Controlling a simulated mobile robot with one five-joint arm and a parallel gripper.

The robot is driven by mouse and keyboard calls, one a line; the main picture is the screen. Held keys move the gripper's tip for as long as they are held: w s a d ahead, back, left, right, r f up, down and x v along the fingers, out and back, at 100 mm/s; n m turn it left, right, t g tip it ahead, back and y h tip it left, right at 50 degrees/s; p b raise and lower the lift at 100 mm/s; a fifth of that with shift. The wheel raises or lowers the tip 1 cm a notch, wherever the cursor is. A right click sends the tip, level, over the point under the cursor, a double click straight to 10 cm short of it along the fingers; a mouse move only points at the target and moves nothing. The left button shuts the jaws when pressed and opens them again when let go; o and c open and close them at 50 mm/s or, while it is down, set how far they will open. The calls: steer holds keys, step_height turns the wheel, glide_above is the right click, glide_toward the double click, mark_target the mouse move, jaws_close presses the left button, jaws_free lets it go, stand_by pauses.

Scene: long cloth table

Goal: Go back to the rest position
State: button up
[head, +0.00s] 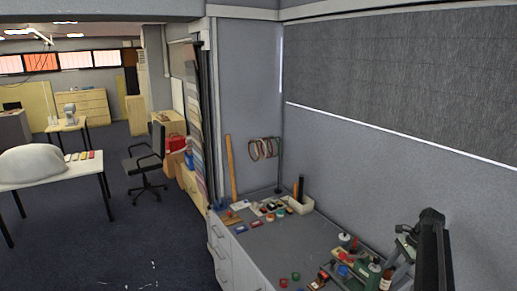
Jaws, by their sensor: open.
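My gripper does not show in the head view, so its jaws and anything near them cannot be seen. No object is named by the task. A dark upright shape at the lower right edge cannot be made out well.
A grey-topped workbench (262,243) with drawers stands along the wall, cluttered with bottles (374,273) and small coloured items. A white table (48,178) with a pale lump (32,162) is at left. An office chair (143,163) stands between. The dark floor (115,250) is mostly clear.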

steer(key=s+a+f+n+b, duration=0.1)
steer(key=a+f+n+b, duration=0.15)
steer(key=a, duration=0.65)
steer(key=s+a+f+n+g+h+b, duration=0.1)
steer(key=a+f+b, duration=0.3)
steer(key=a, duration=0.4)
steer(key=s+a+f+n+b, duration=0.1)
steer(key=a+f+n+b, duration=0.2)
steer(key=a, duration=0.6)
steer(key=s+a+f+n+h+b, duration=0.1)
steer(key=s+a+f+n, duration=0.1)
steer(key=s+a+n, duration=0.2)
steer(key=s+a+f+n+t+h+b, duration=0.1)
steer(key=s+a+f+n+h+b, duration=0.1)
steer(key=s+n, duration=0.6)
steer(key=shift+s+a+f, duration=0.3)
steer(key=shift+a+f, duration=0.35)
steer(key=shift+a, duration=0.4)
